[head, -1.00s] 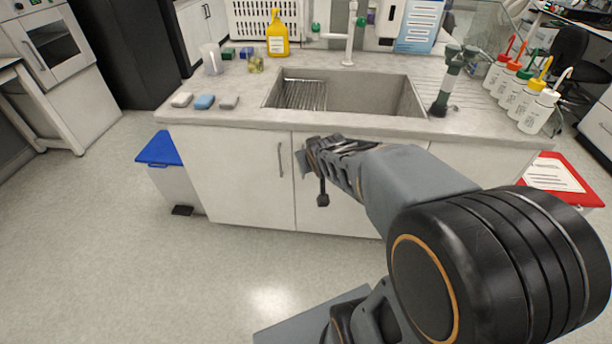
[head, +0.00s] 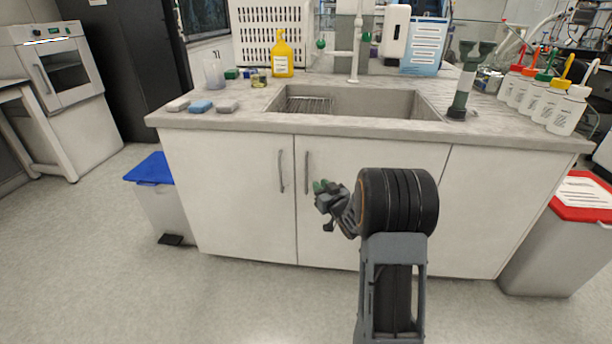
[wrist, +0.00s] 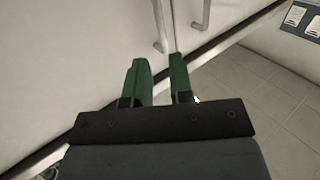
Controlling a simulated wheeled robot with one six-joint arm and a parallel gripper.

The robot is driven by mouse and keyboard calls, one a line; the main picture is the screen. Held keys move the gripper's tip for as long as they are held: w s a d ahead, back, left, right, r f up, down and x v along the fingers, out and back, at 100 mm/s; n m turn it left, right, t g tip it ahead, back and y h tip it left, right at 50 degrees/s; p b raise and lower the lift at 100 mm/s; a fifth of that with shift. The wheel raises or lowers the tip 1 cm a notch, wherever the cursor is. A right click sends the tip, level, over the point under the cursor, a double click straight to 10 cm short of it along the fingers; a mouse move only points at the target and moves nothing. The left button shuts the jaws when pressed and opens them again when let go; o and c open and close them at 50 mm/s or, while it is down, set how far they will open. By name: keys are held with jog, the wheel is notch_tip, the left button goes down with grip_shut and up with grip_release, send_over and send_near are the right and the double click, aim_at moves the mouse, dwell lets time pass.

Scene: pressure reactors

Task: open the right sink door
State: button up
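The right sink door (head: 375,155) is a white panel, shut, partly hidden behind my arm. Its upright metal handle (head: 307,172) is near its left edge, beside the left door's handle (head: 281,171). My gripper (head: 320,187) is just right of the right handle's lower end in the head view. In the wrist view the green fingers of my gripper (wrist: 158,62) are apart with nothing between them. Two handle bars (wrist: 160,25) show beyond the fingertips, one roughly in line with the gap. I cannot tell whether a finger touches a bar.
The grey counter (head: 230,119) with a sink (head: 375,103) is above the doors. A blue-lidded bin (head: 155,185) stands left of the cabinet and a red-lidded bin (head: 575,215) right of it. The floor (head: 270,300) in front is clear.

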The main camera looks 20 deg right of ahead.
jog(key=w, duration=0.3)
jog(key=w+b, duration=0.1)
jog(key=w, duration=0.3)
jog(key=w+b, duration=0.1)
jog(key=w, duration=0.2)
jog(key=shift+w+a, duration=0.35)
jog(key=shift+a, duration=0.05)
grip_shut()
